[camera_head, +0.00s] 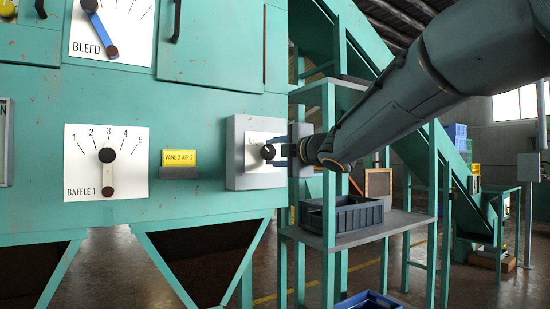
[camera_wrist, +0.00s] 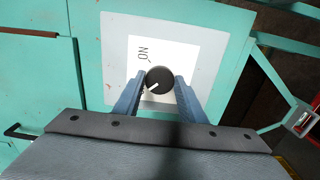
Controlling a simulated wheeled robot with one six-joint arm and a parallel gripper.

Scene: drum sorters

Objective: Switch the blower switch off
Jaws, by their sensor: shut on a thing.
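The blower switch is a round black knob (camera_head: 267,152) with a white pointer line, on a white plate (camera_head: 256,140) in a grey box (camera_head: 236,152) on the green machine. The plate's lettering is mostly covered in the head view. In the wrist view the knob (camera_wrist: 159,80) sits between the two fingers of my gripper (camera_wrist: 157,82), and "ON" shows above it on the plate (camera_wrist: 142,50). The pointer line slants toward the lower left in that view. My gripper (camera_head: 279,151) is shut on the knob. Any other mark on the plate is hidden by the fingers.
Left of the box are a yellow label (camera_head: 179,158), the Baffle 1 dial (camera_head: 107,170) and the Bleed dial (camera_head: 100,35). A shelf with a dark crate (camera_head: 345,214) stands below my arm at right. Green frame posts stand close by.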

